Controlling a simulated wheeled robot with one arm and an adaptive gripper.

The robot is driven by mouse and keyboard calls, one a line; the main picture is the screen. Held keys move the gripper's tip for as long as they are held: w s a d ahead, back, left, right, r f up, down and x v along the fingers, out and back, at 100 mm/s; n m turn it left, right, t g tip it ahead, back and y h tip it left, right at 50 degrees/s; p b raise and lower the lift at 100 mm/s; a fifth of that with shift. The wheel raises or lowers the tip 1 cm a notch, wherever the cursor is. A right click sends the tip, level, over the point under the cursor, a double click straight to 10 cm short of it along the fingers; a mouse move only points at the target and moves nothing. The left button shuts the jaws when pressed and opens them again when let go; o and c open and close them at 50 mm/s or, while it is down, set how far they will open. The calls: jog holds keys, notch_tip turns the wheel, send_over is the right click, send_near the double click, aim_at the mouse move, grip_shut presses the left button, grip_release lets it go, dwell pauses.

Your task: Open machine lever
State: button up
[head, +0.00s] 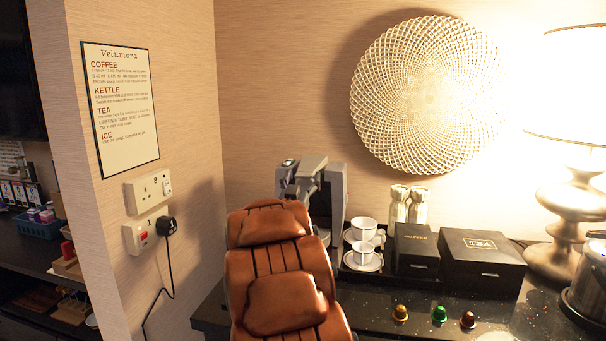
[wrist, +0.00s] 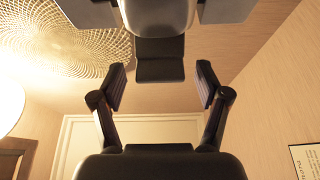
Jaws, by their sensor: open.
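The grey coffee machine (head: 338,196) stands on the dark counter against the back wall, partly hidden behind my arm. A grey part at its top (head: 310,168) shows just above my arm. In the wrist view the machine's rounded silver body (wrist: 160,18) fills the top middle, with a dark flat tab (wrist: 160,62), apparently the lever, hanging from it. My gripper (wrist: 162,85) is open, its two fingers spread to either side and slightly below the tab. The fingers appear not to touch it. In the head view my arm hides most of the gripper.
White cups on saucers (head: 364,232) stand right of the machine, near two black boxes (head: 482,258) and two bottles (head: 408,203). Several coloured capsules (head: 439,314) lie on the front counter. A lamp (head: 572,215) stands at right. A wall corner with sockets (head: 148,190) is at left.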

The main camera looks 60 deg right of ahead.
jog(key=shift+x, duration=0.75)
grip_shut()
